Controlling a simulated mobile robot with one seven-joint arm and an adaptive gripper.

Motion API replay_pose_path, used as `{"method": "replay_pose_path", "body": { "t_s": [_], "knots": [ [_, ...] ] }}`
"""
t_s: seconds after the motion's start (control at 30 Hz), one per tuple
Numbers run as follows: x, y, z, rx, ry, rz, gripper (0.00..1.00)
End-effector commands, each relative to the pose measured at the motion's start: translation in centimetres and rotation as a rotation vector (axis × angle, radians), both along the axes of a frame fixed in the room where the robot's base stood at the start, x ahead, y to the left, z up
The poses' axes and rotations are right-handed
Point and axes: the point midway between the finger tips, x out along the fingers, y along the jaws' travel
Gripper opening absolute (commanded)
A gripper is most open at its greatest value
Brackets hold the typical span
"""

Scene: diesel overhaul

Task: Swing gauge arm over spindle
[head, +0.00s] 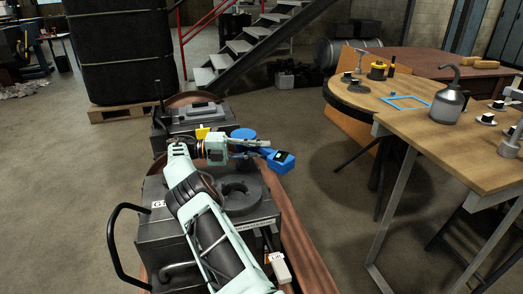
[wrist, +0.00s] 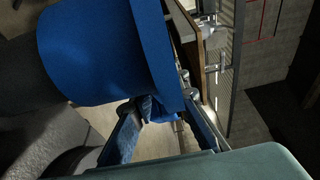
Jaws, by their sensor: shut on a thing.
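The gauge arm is blue; its boxy head with a small dark display (head: 281,161) sticks out to the right of my gripper (head: 262,147) in the head view. A blue round post top (head: 243,133) stands just behind the gripper. In the wrist view a large blue cylinder (wrist: 105,50) fills the upper left, and my gripper (wrist: 160,115) is shut on a blue part of the gauge arm beside it. A dark grey ring (head: 240,195), perhaps around the spindle, lies on the grey machine below. My arm hides part of it, and I cannot make out the spindle itself.
The grey machine (head: 165,240) has a black loop handle (head: 112,245) at its left. A second grey unit (head: 185,112) stands behind. A wooden table (head: 430,135) with an oil can (head: 447,104) and a round table (head: 350,98) are at the right. Floor is clear at left.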

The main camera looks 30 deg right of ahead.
Motion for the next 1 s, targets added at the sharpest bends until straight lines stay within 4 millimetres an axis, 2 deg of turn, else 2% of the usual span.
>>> {"method": "replay_pose_path", "body": {
  "t_s": [0.23,0.27,0.43,0.77,0.87,1.0],
  "knots": [
    [0.0,0.0,0.0,0.001,0.001,0.0,0.0],
    [0.0,0.0,0.0,0.001,0.001,0.0,0.16],
    [0.0,0.0,0.0,0.001,0.001,0.0,0.33],
    [0.0,0.0,0.5,-0.001,-0.002,0.001,0.33],
    [0.0,0.0,1.7,-0.001,-0.002,0.001,0.33],
    [0.0,0.0,4.6,-0.005,-0.005,0.001,0.33]
  ]
}}
